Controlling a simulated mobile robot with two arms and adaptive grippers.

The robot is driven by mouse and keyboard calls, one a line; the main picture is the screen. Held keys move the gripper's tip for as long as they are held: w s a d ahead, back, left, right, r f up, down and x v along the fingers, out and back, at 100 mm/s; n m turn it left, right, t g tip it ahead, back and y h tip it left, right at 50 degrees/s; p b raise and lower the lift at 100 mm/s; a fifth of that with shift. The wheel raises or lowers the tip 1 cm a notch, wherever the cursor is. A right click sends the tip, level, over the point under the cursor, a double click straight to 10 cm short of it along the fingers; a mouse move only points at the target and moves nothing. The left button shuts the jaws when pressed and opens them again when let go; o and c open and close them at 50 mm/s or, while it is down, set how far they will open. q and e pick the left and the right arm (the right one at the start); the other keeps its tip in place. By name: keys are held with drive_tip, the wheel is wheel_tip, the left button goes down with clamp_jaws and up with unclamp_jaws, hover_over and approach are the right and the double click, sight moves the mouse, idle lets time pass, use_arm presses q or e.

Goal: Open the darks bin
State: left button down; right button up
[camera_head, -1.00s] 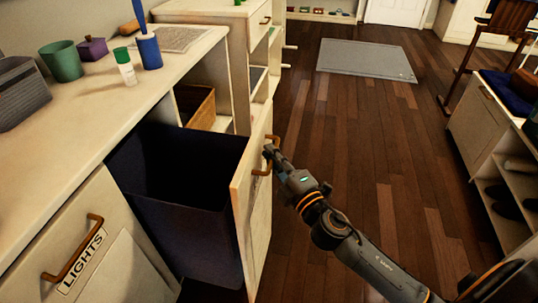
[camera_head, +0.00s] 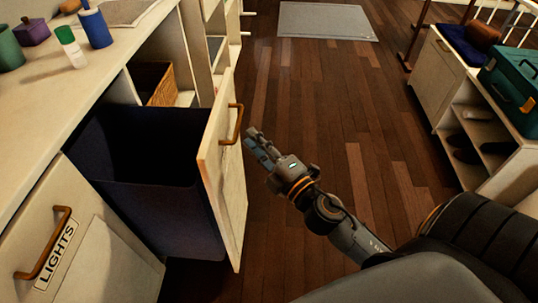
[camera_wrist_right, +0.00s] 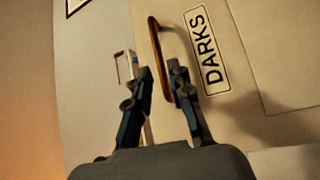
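The darks bin is pulled out from the cabinet, its dark blue tub (camera_head: 160,225) showing behind its cream front panel (camera_head: 232,190). The bronze handle (camera_head: 236,124) on that panel is free of my fingers. In the right wrist view the handle (camera_wrist_right: 158,58) and the "DARKS" label (camera_wrist_right: 203,50) are on the panel ahead. My right gripper (camera_head: 254,137) is just right of the handle, apart from it. In the wrist view its two fingers (camera_wrist_right: 160,75) are spread with nothing between them. My left gripper is not in view.
The closed lights bin front (camera_head: 90,250) is beside the open bin, nearer me. A wicker basket (camera_head: 154,84) sits in the cabinet behind. The wooden floor (camera_head: 310,110) to the right is clear up to a low shoe cabinet (camera_head: 485,130).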

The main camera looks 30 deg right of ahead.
drive_tip(key=shift+s+d+f, duration=0.1)
drive_tip(key=shift+s+d, duration=0.05)
drive_tip(key=shift+s, duration=0.7)
drive_tip(key=shift+s+d+f, duration=0.1)
drive_tip(key=shift+s+f, duration=0.05)
drive_tip(key=shift+s, duration=0.75)
drive_tip(key=shift+s+d+f, duration=0.1)
drive_tip(key=shift+s+d, duration=0.05)
drive_tip(key=shift+s, duration=0.7)
